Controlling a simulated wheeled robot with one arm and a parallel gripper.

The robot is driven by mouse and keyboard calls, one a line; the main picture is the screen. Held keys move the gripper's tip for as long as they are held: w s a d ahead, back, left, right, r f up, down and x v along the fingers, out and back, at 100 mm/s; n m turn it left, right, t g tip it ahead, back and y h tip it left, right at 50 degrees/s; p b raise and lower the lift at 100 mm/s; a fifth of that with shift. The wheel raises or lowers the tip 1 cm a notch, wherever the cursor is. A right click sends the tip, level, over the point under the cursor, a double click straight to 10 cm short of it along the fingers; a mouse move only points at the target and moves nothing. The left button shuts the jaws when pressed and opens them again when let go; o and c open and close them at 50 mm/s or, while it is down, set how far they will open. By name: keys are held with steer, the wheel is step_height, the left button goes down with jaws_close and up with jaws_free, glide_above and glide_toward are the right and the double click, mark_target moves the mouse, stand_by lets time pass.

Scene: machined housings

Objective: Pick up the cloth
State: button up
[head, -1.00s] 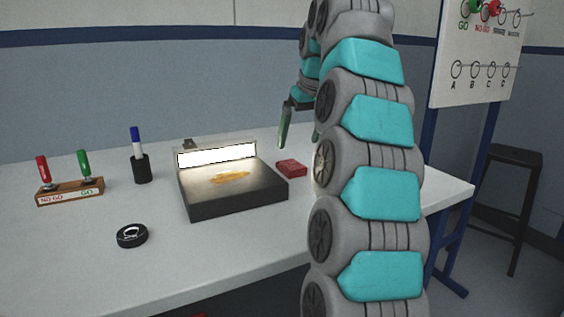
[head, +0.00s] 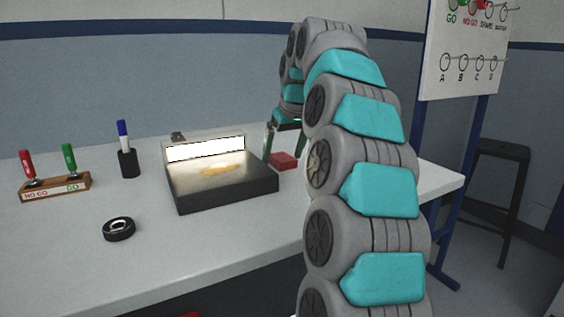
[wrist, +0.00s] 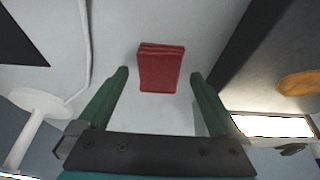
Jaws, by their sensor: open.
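The cloth (head: 284,160) is a small folded red block lying on the table to the right of the black lit box. In the wrist view the cloth (wrist: 161,68) lies flat, centred just beyond and between the fingertips. My gripper (wrist: 158,74) is open, with its two green fingers spread wider than the cloth and nothing between them. In the head view my gripper (head: 284,142) points down over the cloth. My arm hides part of the right finger's surroundings there.
The black box (head: 228,195) with a lit panel and an orange-brown piece on top stands close left of the cloth. A gauge rack (head: 56,187), a marker holder (head: 129,164) and a black ring (head: 118,229) stand farther left. The table front (head: 210,235) is clear.

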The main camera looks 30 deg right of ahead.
mark_target(280, 156)
steer(key=shift+w+f, duration=0.1)
steer(key=shift+f, duration=0.1)
steer(key=c, duration=1.4)
steer(key=shift+c, duration=0.2)
steer(key=shift+r, duration=0.1)
steer(key=shift+r, duration=1.7)
steer(key=s, duration=0.5)
steer(key=s+a+r+b, duration=0.1)
steer(key=s, duration=0.4)
steer(key=s+a+b, duration=0.1)
steer(key=s, duration=0.5)
steer(key=shift+r, duration=0.2)
